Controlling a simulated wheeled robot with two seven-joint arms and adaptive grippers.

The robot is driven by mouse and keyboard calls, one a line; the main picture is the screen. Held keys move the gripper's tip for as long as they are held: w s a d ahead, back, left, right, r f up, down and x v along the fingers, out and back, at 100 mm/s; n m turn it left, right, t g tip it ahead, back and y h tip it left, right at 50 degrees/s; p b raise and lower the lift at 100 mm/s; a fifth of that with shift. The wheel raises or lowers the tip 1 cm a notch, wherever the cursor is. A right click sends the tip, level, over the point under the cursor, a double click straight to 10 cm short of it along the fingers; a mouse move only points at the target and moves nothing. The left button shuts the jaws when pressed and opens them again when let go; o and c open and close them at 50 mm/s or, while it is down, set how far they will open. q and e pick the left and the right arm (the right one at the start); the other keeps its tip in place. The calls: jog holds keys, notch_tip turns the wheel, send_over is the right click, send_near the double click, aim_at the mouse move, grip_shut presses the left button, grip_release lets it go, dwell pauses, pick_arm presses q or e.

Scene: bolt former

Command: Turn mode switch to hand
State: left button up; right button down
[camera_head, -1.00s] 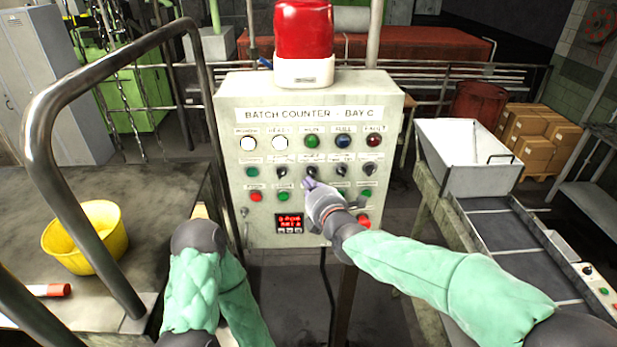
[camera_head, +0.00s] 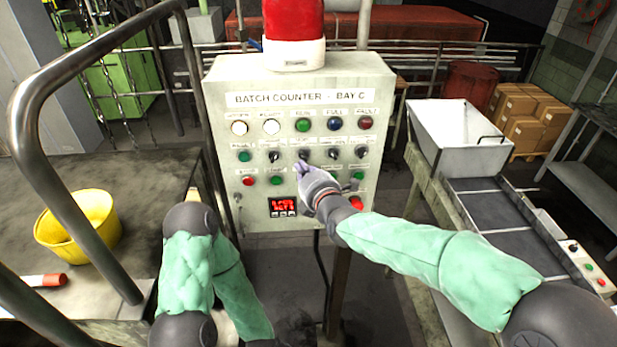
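The batch counter panel (camera_head: 230,104) stands upright in the middle, with lamps on top, a row of black rotary switches below, then buttons and a red display (camera_head: 283,205). My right gripper (camera_head: 301,168) is at the middle rotary switch (camera_head: 304,155), its fingertips at or just below the knob. I cannot tell whether they touch or grip it. The switch labels are too small to read, so I cannot tell which is the mode switch or its setting. My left arm (camera_head: 190,270) is low at the left; its gripper is not visible.
A red beacon (camera_head: 293,25) sits on top of the panel. A metal rail (camera_head: 25,150) and a yellow bucket (camera_head: 75,225) on a bench are at the left. A white hopper (camera_head: 455,140) and conveyor (camera_head: 510,215) are at the right.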

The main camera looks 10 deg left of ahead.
jog(key=v, duration=1.1)
jog(key=s+d+f+m+g+h+b, duration=0.15)
jog(key=d+f+m+b, duration=0.3)
jog(key=f, duration=0.95)
jog(key=d+f+m+g+h+b, duration=0.25)
jog(key=f+m+b, duration=0.2)
jog(key=f, duration=0.95)
jog(key=d+f+m+g+h+b, duration=0.15)
jog(key=d+f+m+b, duration=0.35)
jog(key=f, duration=0.9)
jog(key=s+d+f+m+g+b, duration=0.2)
jog(key=s+f+m, duration=0.4)
jog(key=f, duration=0.5)
jog(key=s+d+f+m+g+b, duration=0.2)
jog(key=s+f+m+b, duration=0.3)
jog(key=s+f, duration=0.3)
jog(key=s+d+f+m+g+b, duration=0.2)
jog(key=s+f+m, duration=0.4)
jog(key=f, duration=0.8)
jog(key=shift+s+d+f+m+g+b, duration=0.3)
jog(key=shift+s+f+m+g+b, duration=0.1)
jog(key=shift+s+g+b, duration=0.35)
jog(key=shift+w, duration=0.15)
